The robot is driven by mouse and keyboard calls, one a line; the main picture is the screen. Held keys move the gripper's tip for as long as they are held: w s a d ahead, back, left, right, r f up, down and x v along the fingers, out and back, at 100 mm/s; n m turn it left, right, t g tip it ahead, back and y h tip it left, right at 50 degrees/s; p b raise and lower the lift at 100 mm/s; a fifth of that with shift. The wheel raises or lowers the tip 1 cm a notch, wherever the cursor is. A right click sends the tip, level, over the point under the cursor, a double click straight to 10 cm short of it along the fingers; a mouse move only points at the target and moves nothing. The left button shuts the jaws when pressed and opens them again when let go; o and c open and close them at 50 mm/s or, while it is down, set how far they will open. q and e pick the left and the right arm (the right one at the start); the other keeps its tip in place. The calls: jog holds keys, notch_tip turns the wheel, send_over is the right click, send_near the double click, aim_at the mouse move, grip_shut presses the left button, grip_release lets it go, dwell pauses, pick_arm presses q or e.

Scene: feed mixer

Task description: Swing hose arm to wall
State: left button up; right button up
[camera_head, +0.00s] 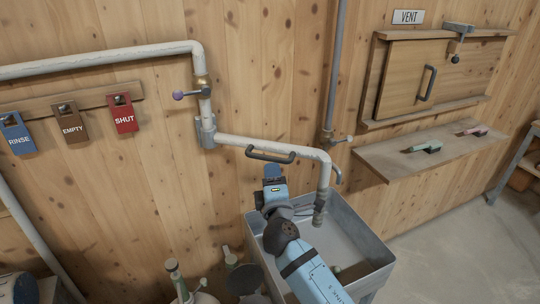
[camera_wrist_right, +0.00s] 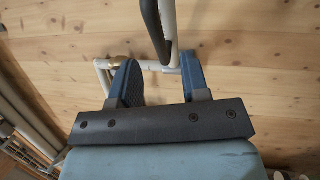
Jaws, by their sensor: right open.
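The hose arm (camera_head: 236,140) is a white pipe on a grey wall pivot (camera_head: 206,131). It reaches out to the right and bends down to a nozzle over a grey tub. A dark handle (camera_head: 270,154) is fixed along it. My right gripper (camera_head: 272,172) is just below the handle. In the right wrist view the gripper (camera_wrist_right: 160,80) is open, with the handle (camera_wrist_right: 152,28) beyond and roughly between its blue fingers. I cannot tell whether they touch. The white arm (camera_wrist_right: 169,25) also shows there. My left gripper is not in view.
The grey tub (camera_head: 374,262) stands below the hose arm. A purple-knobbed valve (camera_head: 180,96) sits above the pivot. RINSE, EMPTY and SHUT tags (camera_head: 124,118) hang at the left. A shelf (camera_head: 390,165) and VENT hatch (camera_head: 405,80) are at the right.

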aim_at(270, 158)
jog(key=x, duration=0.6)
jog(key=shift+w+r+p, duration=0.1)
jog(key=shift+w+p, duration=0.2)
jog(key=shift+w, duration=0.05)
grip_shut()
